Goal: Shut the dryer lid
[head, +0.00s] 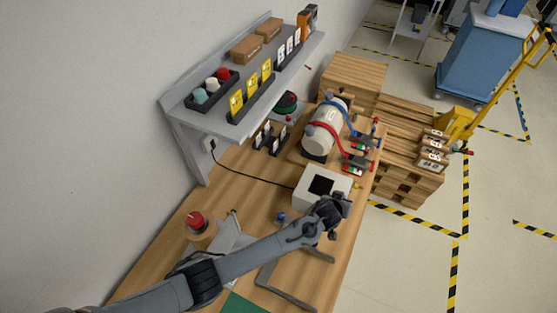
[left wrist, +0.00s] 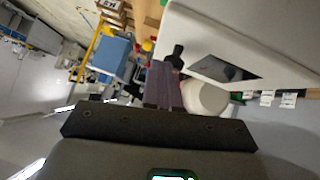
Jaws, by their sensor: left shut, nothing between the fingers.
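The dryer appears to be the white box (head: 307,198) on the wooden bench, with a dark square in its top. In the left wrist view a white panel (left wrist: 235,35) with a dark four-sided patch fills the upper right; it appears to be the dryer's lid. I cannot tell how far the lid stands open. My left gripper (head: 337,212) is at the box's near right corner. Its fingers (left wrist: 165,82) are shut and empty, close beside the panel; contact is unclear. My right gripper is not in view.
Behind the box lies a white cylinder (head: 324,130) with red and blue bands. A red-topped button (head: 196,220) stands at the bench's left. A grey shelf (head: 189,115) with bins is on the wall. Wooden pallets (head: 405,150) stand to the right, beside open floor.

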